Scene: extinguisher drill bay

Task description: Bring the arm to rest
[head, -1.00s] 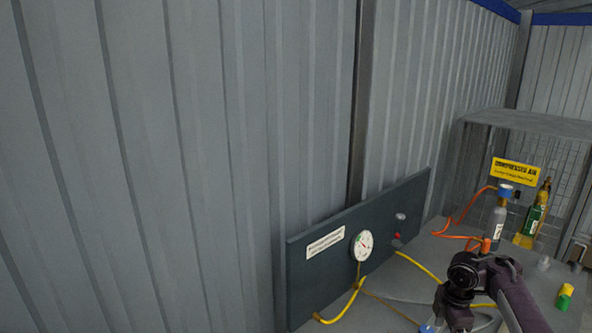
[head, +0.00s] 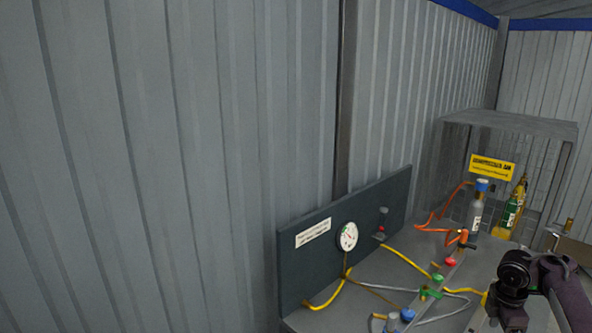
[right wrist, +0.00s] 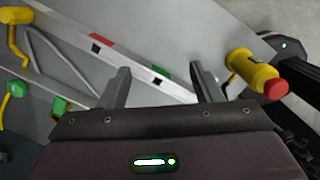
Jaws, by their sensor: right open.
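My right arm (head: 562,285) comes in at the lower right of the head view, over the right part of the grey bench. Its gripper is hidden or cut off at the bottom there. In the right wrist view my right gripper (right wrist: 160,80) has its two fingers apart with nothing held between them. A pale metal rail (right wrist: 130,66) with coloured marks runs behind the fingers; I cannot tell the gap to it. My left gripper is not in view.
The bench (head: 375,292) carries coloured valve fittings (head: 432,290) and hoses. A dark panel with a gauge (head: 347,237) stands along the wall. Cylinders (head: 476,212) stand by a mesh cage at the back. A yellow fitting with a red end (right wrist: 254,72) lies right of the fingers.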

